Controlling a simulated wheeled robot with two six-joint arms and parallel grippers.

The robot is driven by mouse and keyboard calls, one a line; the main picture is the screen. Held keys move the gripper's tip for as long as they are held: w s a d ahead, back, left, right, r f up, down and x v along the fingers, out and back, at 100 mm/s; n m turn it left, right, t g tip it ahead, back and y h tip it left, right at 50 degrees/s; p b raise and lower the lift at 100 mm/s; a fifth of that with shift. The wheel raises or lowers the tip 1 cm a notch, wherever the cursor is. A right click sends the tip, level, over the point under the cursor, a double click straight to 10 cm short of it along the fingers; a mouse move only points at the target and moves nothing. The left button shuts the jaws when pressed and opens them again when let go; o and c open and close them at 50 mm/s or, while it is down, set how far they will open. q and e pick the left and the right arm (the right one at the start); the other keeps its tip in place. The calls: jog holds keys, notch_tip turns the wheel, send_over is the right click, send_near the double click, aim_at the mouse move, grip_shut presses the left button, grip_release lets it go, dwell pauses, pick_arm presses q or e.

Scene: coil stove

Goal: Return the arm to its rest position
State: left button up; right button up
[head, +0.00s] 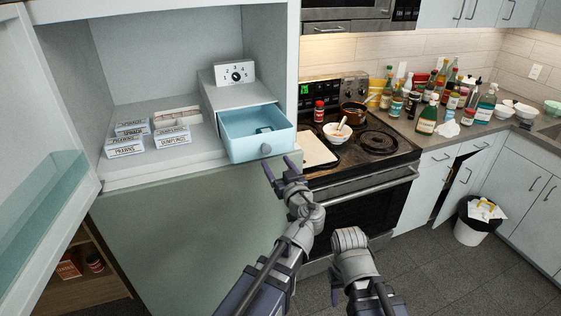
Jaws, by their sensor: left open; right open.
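My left gripper (279,171) is open, with its two purple fingers apart and nothing visible between them. It is in front of the blue open drawer (276,141), just below and right of the drawer's round knob. My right gripper (350,239) is lower, in front of the oven. Its fingertips are hidden from this view, and I see nothing held there.
An open freezer door (22,150) stands at left. Labelled boxes (125,147) sit on the shelf. The stove (372,139) at right holds a bowl (337,133), a pot and a red-capped jar. Bottles crowd the counter. A bin (470,233) stands on otherwise clear floor.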

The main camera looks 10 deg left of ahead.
pick_arm(q)
jog(key=s+d+f+m+g+h+b, duration=0.1)
jog(key=s+f+m+g, duration=0.1)
jog(key=s+f+g, duration=0.45)
jog(key=s+f+m+g+h, duration=0.15)
jog(key=s+f, duration=0.25)
jog(key=f, duration=0.5)
jog(key=s+d+f+m+g+h, duration=0.3)
jog(key=s+d+f, duration=0.1)
jog(key=s+d, duration=0.1)
jog(key=s+d+f+m+g+h+b, duration=0.1)
jog(key=s+d+f+m+g+h, duration=0.2)
jog(key=s+d, duration=0.3)
jog(key=shift+s+f+m+g, duration=0.6)
jog(key=shift+s+f, duration=0.2)
jog(key=shift+s, duration=0.4)
pick_arm(e)
jog(key=shift+s+d+f, duration=0.1)
jog(key=shift+d+f, duration=0.05)
jog(key=shift+f, duration=0.4)
jog(key=shift+d+f, duration=0.1)
jog(key=shift+f, duration=0.45)
